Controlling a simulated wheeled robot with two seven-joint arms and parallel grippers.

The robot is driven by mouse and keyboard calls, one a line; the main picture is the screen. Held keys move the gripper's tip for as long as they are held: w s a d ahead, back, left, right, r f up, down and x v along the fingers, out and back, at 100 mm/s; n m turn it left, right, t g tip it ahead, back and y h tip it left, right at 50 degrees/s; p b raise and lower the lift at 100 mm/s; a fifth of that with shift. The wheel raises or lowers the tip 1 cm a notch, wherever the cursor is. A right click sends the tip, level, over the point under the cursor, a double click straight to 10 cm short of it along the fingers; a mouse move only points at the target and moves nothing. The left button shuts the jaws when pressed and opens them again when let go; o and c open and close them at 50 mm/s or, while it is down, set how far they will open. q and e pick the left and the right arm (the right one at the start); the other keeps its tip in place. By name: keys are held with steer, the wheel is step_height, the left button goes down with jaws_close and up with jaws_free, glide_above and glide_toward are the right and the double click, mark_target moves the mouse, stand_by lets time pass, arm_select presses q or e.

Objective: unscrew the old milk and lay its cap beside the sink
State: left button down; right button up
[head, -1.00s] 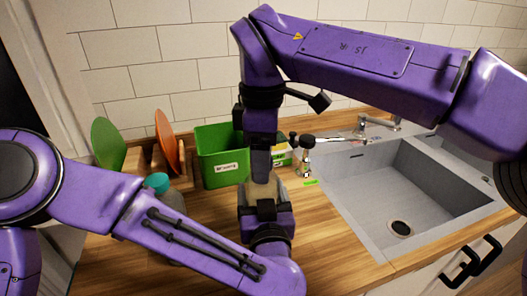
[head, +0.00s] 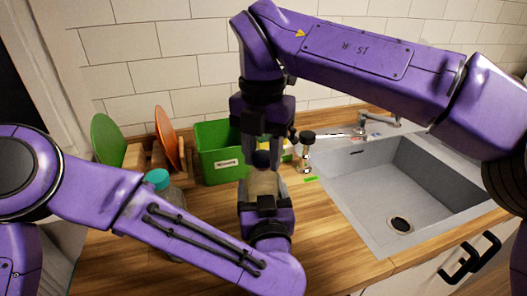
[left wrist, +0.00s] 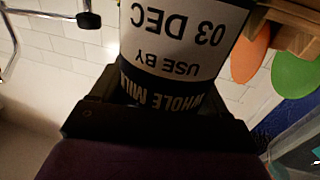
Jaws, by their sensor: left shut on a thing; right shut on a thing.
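The milk bottle (head: 263,183) stands upright, its pale body between the fingers of my left gripper (head: 263,196), which is shut on it from the front. In the left wrist view its label (left wrist: 180,45) reads "USE BY 03 DEC" and "WHOLE MILK", upside down. The dark cap (head: 262,159) shows at the top of the bottle. My right gripper (head: 262,152) points down from above with its fingers shut on either side of the cap. I cannot tell whether the cap is still on its thread. The sink (head: 350,200) is to the right.
A green bin (head: 215,165) stands behind left of the bottle. A rack with a green plate (head: 107,142) and an orange plate (head: 166,137) is further left. A teal-capped bottle (head: 157,180) stands behind my left forearm. A dark-topped jar (head: 307,150) and green tag (head: 311,179) are beside the sink.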

stand_by(0.9)
steer(key=o, duration=1.2)
steer(key=shift+c, duration=0.2)
step_height(320, 180, up, 4)
steer(key=shift+r, duration=0.2)
steer(key=shift+s+r, duration=0.1)
steer(key=shift+r, duration=0.15)
steer(key=shift+c, duration=0.5)
steer(key=r+m, duration=0.1)
steer(key=m, duration=0.3)
steer(key=r+m, duration=0.1)
steer(key=m, duration=0.1)
steer(key=shift+w+r, duration=0.2)
steer(key=shift+r, duration=0.15)
steer(key=m, duration=0.3)
steer(key=shift+s+r, duration=0.1)
steer(key=shift+r, duration=0.1)
steer(key=shift+f+m, duration=0.3)
steer(key=shift+m, duration=0.2)
step_height(320, 180, down, 8)
steer(key=shift+r, duration=0.25)
